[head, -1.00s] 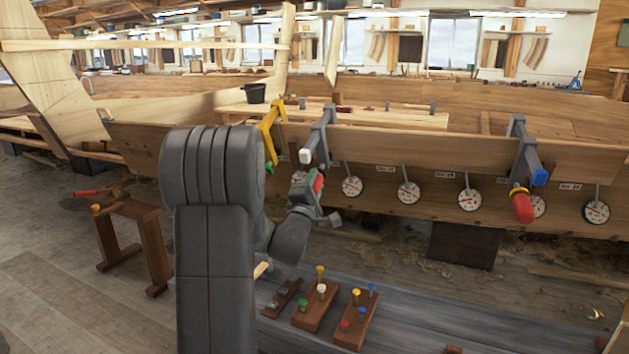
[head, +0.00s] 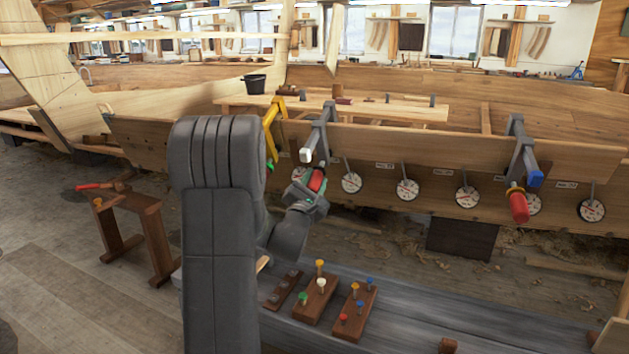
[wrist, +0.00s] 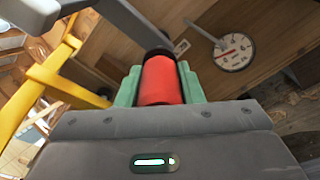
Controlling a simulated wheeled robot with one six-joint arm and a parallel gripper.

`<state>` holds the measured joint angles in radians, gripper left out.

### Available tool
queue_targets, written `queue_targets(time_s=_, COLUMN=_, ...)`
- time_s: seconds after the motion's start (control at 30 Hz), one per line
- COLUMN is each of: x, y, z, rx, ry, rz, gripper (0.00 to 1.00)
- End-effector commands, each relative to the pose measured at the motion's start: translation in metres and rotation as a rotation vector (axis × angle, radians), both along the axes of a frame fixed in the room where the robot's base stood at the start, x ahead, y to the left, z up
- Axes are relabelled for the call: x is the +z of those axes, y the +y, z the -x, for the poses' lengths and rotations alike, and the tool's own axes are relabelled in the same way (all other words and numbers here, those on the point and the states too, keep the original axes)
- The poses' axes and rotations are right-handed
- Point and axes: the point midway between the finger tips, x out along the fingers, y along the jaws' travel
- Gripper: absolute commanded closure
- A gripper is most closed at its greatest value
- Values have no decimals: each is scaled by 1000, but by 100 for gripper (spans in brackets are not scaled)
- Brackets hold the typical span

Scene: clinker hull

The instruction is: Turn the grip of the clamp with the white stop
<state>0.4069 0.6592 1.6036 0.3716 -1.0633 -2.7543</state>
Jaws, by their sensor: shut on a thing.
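The clamp with the white stop (head: 306,155) is a grey clamp on the plank edge, left of centre in the head view. Its red grip (head: 317,180) hangs below it. My gripper (head: 312,190) is at this grip, coming from below. In the wrist view the red grip (wrist: 161,80) sits between the green finger pads of my gripper (wrist: 158,88), which are shut on it. The clamp's grey bar (wrist: 122,22) runs up from the grip. The white stop is also at the upper left of the wrist view (wrist: 32,17).
A yellow clamp (head: 272,128) stands close on the left. A grey clamp with a blue stop (head: 536,179) and red grip is at the right. Several dials (head: 407,190) line the hull. A grey bench (head: 420,305) with peg blocks is below.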

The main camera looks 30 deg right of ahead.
Motion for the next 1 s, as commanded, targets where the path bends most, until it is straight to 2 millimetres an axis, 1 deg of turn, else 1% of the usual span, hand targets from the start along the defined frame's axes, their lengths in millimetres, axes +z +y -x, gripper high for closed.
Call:
queue_targets(time_s=0.47, x=0, y=0, z=0, rx=-4, ry=8, rz=9, gripper=89)
queue_targets(time_s=0.5, x=0, y=0, z=0, rx=-4, ry=8, rz=9, gripper=60)
queue_targets(time_s=0.57, x=0, y=0, z=0, rx=-4, ry=8, rz=9, gripper=49)
queue_targets(time_s=0.6, x=0, y=0, z=0, rx=-4, ry=8, rz=9, gripper=44)
queue_targets(time_s=0.87, x=0, y=0, z=0, rx=-4, ry=8, rz=8, gripper=44)
queue_targets(time_s=1.0, x=-3, y=6, z=6, rx=-3, ry=9, rz=8, gripper=44)
